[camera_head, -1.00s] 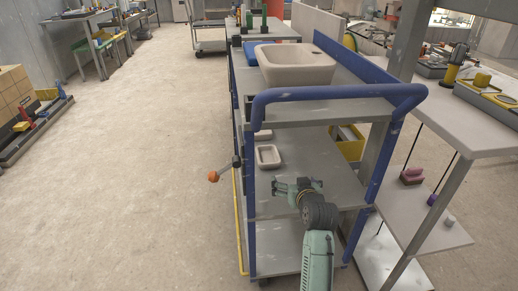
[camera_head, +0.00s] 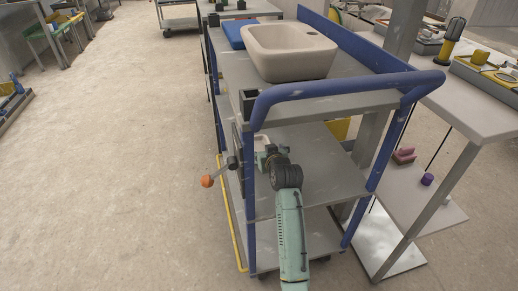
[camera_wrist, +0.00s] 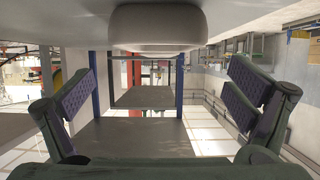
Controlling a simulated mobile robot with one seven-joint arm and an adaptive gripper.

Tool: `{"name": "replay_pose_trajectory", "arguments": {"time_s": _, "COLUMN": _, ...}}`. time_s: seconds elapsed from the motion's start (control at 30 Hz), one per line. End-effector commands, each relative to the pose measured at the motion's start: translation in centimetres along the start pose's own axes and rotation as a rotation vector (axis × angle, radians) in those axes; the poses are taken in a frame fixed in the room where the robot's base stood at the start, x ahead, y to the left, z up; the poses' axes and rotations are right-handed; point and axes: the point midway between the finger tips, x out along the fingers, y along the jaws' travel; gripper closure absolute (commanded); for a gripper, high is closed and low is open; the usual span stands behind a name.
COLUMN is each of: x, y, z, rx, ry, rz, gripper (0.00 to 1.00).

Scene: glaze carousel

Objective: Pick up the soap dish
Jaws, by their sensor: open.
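The soap dish (camera_head: 262,143) is a small beige dish on the middle shelf of the cart, near its left side. In the head view, my gripper (camera_head: 268,158) reaches in over that shelf and partly hides it. The dish looks apart from both fingers.
The blue-railed cart (camera_head: 335,92) has a top shelf above my gripper, carrying a beige basin (camera_head: 290,50) and a blue item (camera_head: 234,33). A lever with an orange knob (camera_head: 207,181) sticks out on the left. A yellow bin (camera_head: 340,129) stands farther right on the middle shelf.

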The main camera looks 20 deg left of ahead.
Motion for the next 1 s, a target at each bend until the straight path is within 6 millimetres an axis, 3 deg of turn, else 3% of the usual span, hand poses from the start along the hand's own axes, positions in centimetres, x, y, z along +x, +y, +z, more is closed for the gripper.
{"name": "replay_pose_trajectory", "arguments": {"time_s": 0.47, "x": 5.3, "y": 0.2, "z": 0.6, "rx": -0.002, "ry": -0.001, "rz": 0.000, "gripper": 0.02}}
{"name": "replay_pose_trajectory", "arguments": {"time_s": 0.73, "x": 5.6, "y": 0.2, "z": 0.6, "rx": 0.000, "ry": 0.001, "rz": 0.000, "gripper": 0.02}}
{"name": "replay_pose_trajectory", "arguments": {"time_s": 1.0, "x": 5.6, "y": 0.2, "z": 0.6, "rx": 0.000, "ry": 0.001, "rz": 0.000, "gripper": 0.19}}
